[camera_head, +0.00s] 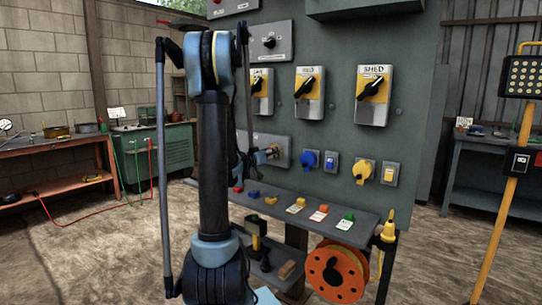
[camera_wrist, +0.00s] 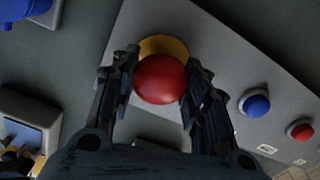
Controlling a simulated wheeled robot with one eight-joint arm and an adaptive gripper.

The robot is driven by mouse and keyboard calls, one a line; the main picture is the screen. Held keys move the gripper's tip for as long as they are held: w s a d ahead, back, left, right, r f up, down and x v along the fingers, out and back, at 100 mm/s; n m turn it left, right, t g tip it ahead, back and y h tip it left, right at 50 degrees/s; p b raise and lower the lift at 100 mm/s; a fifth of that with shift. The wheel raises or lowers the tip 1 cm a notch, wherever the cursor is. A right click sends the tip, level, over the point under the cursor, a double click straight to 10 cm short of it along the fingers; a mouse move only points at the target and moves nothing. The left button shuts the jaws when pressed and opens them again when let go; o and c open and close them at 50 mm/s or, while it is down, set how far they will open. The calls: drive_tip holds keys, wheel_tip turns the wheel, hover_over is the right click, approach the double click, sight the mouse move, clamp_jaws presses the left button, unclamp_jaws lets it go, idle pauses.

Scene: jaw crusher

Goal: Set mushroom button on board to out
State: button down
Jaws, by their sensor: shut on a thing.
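The red mushroom button (camera_wrist: 160,79) with a yellow collar (camera_wrist: 164,46) sits on a grey control plate (camera_wrist: 207,62) in the wrist view. My gripper (camera_wrist: 157,75) has one finger on each side of the red head and is shut on it. In the head view the grey plate (camera_head: 283,142) is on the green board (camera_head: 332,140), and my gripper (camera_head: 258,157) is at its front. There my arm hides the plate's left part, and the button is too small to make out clearly.
A small blue button (camera_wrist: 257,105) and a red button (camera_wrist: 300,131) share the plate. Blue (camera_head: 308,159) and yellow (camera_head: 362,171) plugs are to the right. A shelf (camera_head: 345,222) with small coloured items juts out below. An orange reel (camera_head: 325,270) is lower right.

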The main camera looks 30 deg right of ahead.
drive_tip(key=c, duration=0.9)
unclamp_jaws()
drive_tip(key=shift+a, duration=0.1)
drive_tip(key=v, duration=1.2)
drive_tip(key=shift+f, duration=0.15)
drive_tip(key=s+a+f+n+g+y, duration=0.1)
drive_tip(key=s+a+f+n+y, duration=0.2)
drive_tip(key=s+a, duration=0.6)
drive_tip(key=s+a+f+n+g+y, duration=0.2)
drive_tip(key=s+a+f+n+y, duration=0.2)
drive_tip(key=s+a+f+y, duration=0.4)
drive_tip(key=s+a+f+n+g+y, duration=0.1)
drive_tip(key=s+a+f+n+y, duration=0.2)
drive_tip(key=s+a, duration=0.6)
drive_tip(key=shift+s+a+f+n+g+y, duration=0.15)
drive_tip(key=shift+a+f+y, duration=0.4)
drive_tip(key=shift+a, duration=0.75)
drive_tip(key=shift+s+a+f+n+g+y, duration=0.1)
drive_tip(key=shift+a+f+y, duration=0.2)
drive_tip(key=shift+a+f, duration=0.65)
drive_tip(key=shift+s+a+f+n+g+y, duration=0.15)
drive_tip(key=shift+a+f+y, duration=0.25)
drive_tip(key=shift+a, duration=1.2)
